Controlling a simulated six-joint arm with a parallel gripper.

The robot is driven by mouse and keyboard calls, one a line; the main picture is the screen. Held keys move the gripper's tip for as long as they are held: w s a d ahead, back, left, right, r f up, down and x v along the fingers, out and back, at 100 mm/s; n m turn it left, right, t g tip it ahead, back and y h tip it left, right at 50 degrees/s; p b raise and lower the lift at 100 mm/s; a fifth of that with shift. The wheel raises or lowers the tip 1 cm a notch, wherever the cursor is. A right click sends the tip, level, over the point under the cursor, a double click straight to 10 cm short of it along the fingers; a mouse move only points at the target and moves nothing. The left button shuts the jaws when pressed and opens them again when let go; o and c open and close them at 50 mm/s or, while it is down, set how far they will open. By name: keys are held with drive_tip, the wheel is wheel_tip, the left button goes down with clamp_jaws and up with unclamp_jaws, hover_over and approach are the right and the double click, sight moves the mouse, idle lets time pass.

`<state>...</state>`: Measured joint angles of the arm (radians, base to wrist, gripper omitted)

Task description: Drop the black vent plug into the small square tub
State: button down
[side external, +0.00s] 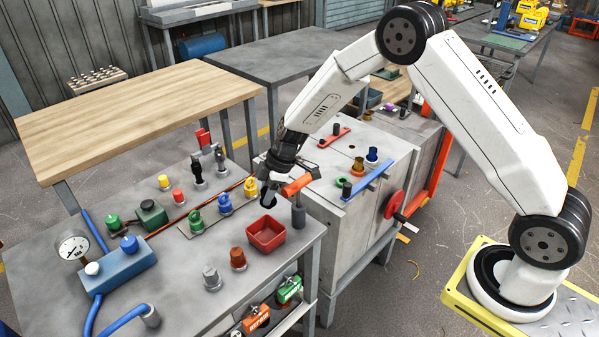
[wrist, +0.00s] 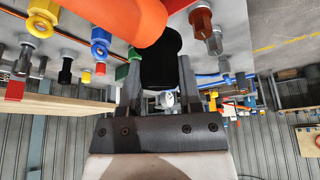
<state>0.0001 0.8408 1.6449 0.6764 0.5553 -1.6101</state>
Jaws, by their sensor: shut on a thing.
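The small square tub (side external: 266,236) is red, open at the top, and stands on the grey bench near its right edge. My gripper (side external: 268,190) is above the bench, a little behind the tub and higher than its rim. It is shut on the black vent plug (wrist: 160,62), a dark cylinder between the two fingers in the wrist view.
An orange handle (side external: 297,185) on a grey post stands close to the right of my gripper; it looms large in the wrist view (wrist: 135,18). Blue (side external: 225,204) and green (side external: 196,221) fittings stand left of the tub, a brown one (side external: 238,258) in front.

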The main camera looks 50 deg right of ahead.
drive_tip(key=shift+f, duration=2.05)
drive_tip(key=shift+c, duration=1)
unclamp_jaws()
drive_tip(key=shift+r, duration=0.1)
drive_tip(key=v, duration=0.7)
drive_tip(key=shift+d+r, duration=0.15)
drive_tip(key=shift+r, duration=0.1)
drive_tip(key=shift+s, duration=0.15)
drive_tip(key=s+d+r+m+h, duration=0.1)
drive_tip(key=s+r+m, duration=0.1)
drive_tip(key=s+m, duration=0.2)
drive_tip(key=s+d+r+m+h, duration=0.1)
drive_tip(key=s+m, duration=0.3)
drive_tip(key=s, duration=0.7)
drive_tip(key=s+d+r+m+h, duration=0.1)
drive_tip(key=s+r+m, duration=0.3)
drive_tip(key=s, duration=0.3)
drive_tip(key=shift+s+h, duration=0.2)
drive_tip(key=shift+h, duration=0.2)
